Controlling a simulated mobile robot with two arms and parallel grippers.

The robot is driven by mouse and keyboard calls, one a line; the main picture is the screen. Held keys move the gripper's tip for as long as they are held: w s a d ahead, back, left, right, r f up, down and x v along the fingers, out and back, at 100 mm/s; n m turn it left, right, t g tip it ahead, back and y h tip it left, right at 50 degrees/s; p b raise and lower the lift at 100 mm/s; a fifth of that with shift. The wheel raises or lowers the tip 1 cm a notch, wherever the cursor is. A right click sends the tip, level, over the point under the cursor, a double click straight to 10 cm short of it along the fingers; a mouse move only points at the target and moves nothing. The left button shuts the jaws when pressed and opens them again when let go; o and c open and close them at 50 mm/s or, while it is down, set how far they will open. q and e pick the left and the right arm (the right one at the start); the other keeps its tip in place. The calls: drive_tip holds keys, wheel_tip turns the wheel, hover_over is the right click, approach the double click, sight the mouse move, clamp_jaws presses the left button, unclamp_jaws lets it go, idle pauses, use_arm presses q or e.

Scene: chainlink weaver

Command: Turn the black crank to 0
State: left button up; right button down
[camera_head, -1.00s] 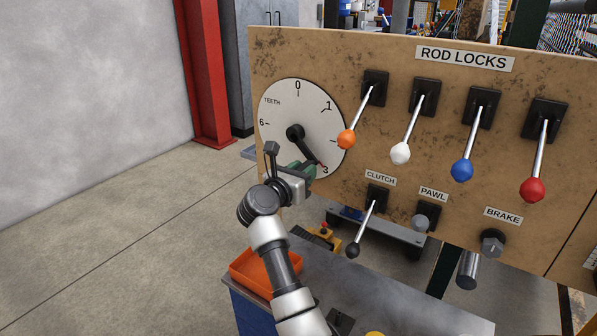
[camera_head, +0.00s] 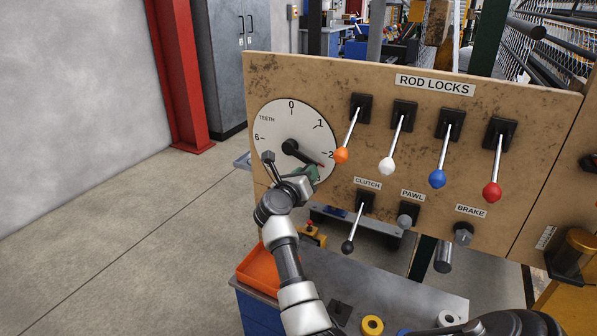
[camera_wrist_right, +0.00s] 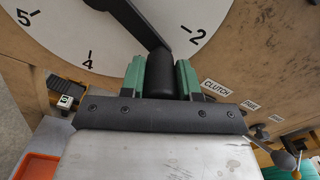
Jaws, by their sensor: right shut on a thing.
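The black crank (camera_head: 304,155) is on the white TEETH dial (camera_head: 270,122) at the left of the brown panel. My right gripper (camera_head: 309,174) is at the crank's outer end and covers the lower right of the dial. In the right wrist view, the green fingers (camera_wrist_right: 161,78) are shut around the black crank handle (camera_wrist_right: 161,72), and the crank arm runs up and left from it. My left gripper is not in view.
The orange-knobbed lever (camera_head: 341,155) is close right of the dial. The black-knobbed CLUTCH lever (camera_head: 348,247) hangs below it. White, blue and red levers stand further right. An orange tray (camera_head: 259,271) sits on the bench below. The space left of the panel is clear.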

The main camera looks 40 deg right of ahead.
drive_tip(key=r+n+p, duration=0.3)
drive_tip(key=p, duration=0.2)
drive_tip(key=r+n+p, duration=0.3)
drive_tip(key=p, duration=0.2)
drive_tip(key=shift+s+p, duration=0.2)
drive_tip(key=shift+p, duration=0.2)
drive_tip(key=r+n+p, duration=0.1)
drive_tip(key=n+p, duration=0.1)
drive_tip(key=w+r+n+p, duration=0.1)
drive_tip(key=n+p, duration=0.1)
drive_tip(key=r+n+p, duration=0.1)
drive_tip(key=n+p, duration=0.1)
drive_tip(key=shift+w+a+r+p, duration=0.2)
drive_tip(key=shift+w+a+p, duration=0.1)
drive_tip(key=shift+p, duration=0.05)
drive_tip(key=w+a+r+n+p, duration=0.2)
drive_tip(key=w+n, duration=0.4)
drive_tip(key=n, duration=0.4)
drive_tip(key=shift+a+r+p, duration=0.2)
drive_tip(key=shift+r+p, duration=0.15)
drive_tip(key=shift+p, duration=0.25)
drive_tip(key=shift+w, duration=0.1)
drive_tip(key=c, duration=1.1)
unclamp_jaws()
drive_tip(key=o, duration=0.3)
drive_tip(key=shift+a+f, duration=0.1)
drive_tip(key=shift+f, duration=0.05)
